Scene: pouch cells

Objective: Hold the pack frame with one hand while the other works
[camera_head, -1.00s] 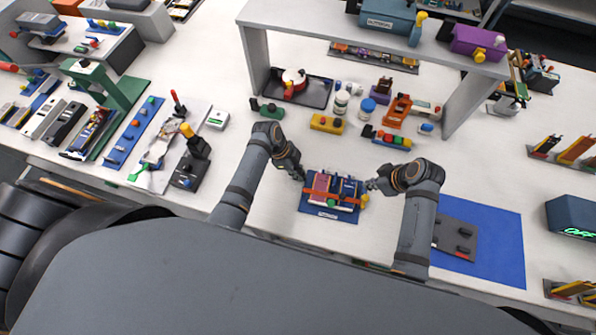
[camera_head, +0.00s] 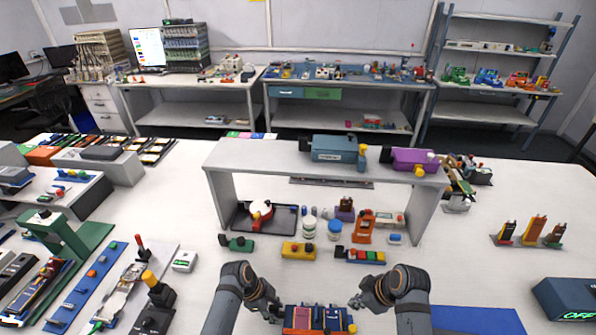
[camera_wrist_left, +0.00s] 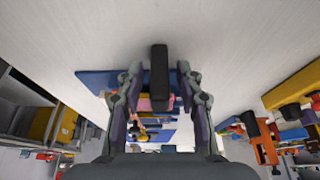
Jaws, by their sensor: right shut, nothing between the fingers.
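The pack frame (camera_head: 303,320), a blue base with pouch cells and orange strips, lies at the bottom edge of the head view, its near part cut off. My left gripper (camera_head: 276,311) is at its left side. In the left wrist view its fingers (camera_wrist_left: 160,88) are spread, with a black upright block (camera_wrist_left: 159,75) between them and gaps on both sides. The blue base (camera_wrist_left: 95,79) and a pink cell show behind. I cannot tell whether the block belongs to the frame. My right gripper (camera_head: 355,303) is shut and empty beside the frame's right side.
A grey raised shelf (camera_head: 225,160) stands behind, carrying a teal box (camera_head: 333,148) and a purple box (camera_head: 408,160). A blue mat (camera_head: 478,321) lies right. The table right of the shelf has free room.

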